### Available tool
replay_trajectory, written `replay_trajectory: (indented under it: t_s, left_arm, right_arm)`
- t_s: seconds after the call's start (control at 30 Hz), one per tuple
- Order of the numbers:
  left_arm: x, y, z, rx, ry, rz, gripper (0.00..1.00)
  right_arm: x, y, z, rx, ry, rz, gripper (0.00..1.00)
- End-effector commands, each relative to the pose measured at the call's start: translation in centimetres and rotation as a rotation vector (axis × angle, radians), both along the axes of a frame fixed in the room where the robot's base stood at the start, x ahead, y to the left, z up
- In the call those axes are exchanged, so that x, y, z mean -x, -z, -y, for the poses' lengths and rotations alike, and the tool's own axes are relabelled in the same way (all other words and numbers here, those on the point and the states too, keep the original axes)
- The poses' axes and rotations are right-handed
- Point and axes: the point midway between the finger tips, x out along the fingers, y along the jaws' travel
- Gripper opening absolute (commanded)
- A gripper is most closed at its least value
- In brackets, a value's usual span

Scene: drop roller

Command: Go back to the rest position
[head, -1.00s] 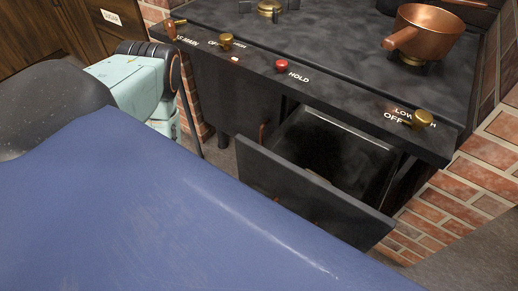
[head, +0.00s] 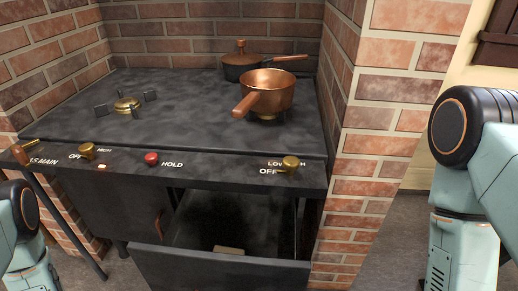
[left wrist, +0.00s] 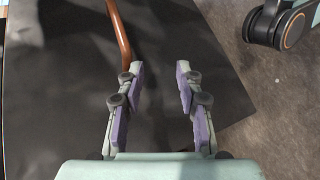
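In the left wrist view my left gripper (left wrist: 160,90) is open, its two purple-padded fingers apart with nothing between them. It is over a dark panel beside a copper-coloured bar handle (left wrist: 121,32), which lies to the left of the fingers and outside them. The left gripper itself is not visible in the head view. My right gripper is not in view. In the head view the dark stove (head: 190,118) stands ahead with its drawer (head: 215,270) pulled open. A small light block (head: 229,250) shows in the drawer.
A copper saucepan (head: 268,92) and a lidded pan (head: 243,66) stand on the right of the stove top. The front panel has a red HOLD button (head: 152,158) and brass knobs (head: 290,163). Brick walls (head: 385,130) enclose the stove. Floor is clear at right.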

Motion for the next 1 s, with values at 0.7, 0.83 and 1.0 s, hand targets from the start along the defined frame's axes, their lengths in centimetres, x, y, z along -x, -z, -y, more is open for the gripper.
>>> replay_trajectory:
  t_s: [0.7,0.83,1.0]
  left_arm:
    - [13.5,-6.2,1.9,-0.962,0.4,-0.245,0.36]
    - [16.4,-11.5,1.4,-1.047,0.47,-0.351,0.36]
    - [15.3,-15.2,1.6,-1.095,0.489,-0.321,0.36]
  right_arm:
    - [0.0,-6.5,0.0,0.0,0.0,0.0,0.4]
    - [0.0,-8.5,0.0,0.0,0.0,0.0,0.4]
    - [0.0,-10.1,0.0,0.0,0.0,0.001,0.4]
